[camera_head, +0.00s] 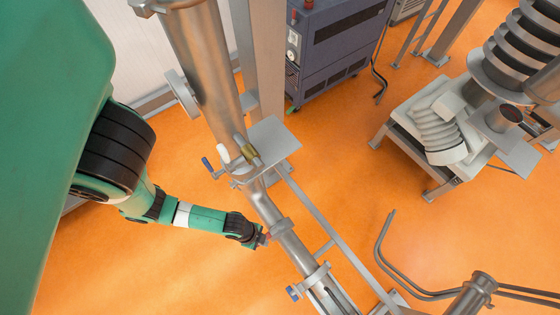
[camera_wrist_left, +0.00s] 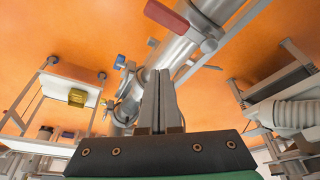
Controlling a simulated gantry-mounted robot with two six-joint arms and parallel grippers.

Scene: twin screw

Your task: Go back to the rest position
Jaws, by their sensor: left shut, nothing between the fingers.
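My left arm comes in from the left in the head view. Its gripper (camera_head: 265,240) is beside the slanted steel tube (camera_head: 287,240), close to it; I cannot tell from this view whether they touch. In the left wrist view the two grey fingers (camera_wrist_left: 158,78) are pressed together with nothing between them. My right gripper is in neither view.
A steel column (camera_head: 205,60) rises behind the arm, with a small plate (camera_head: 275,140) and blue-handled valve (camera_head: 208,165). A dark blue cabinet (camera_head: 335,45) stands behind. The wrist view shows a red handle (camera_wrist_left: 168,17) on the tube.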

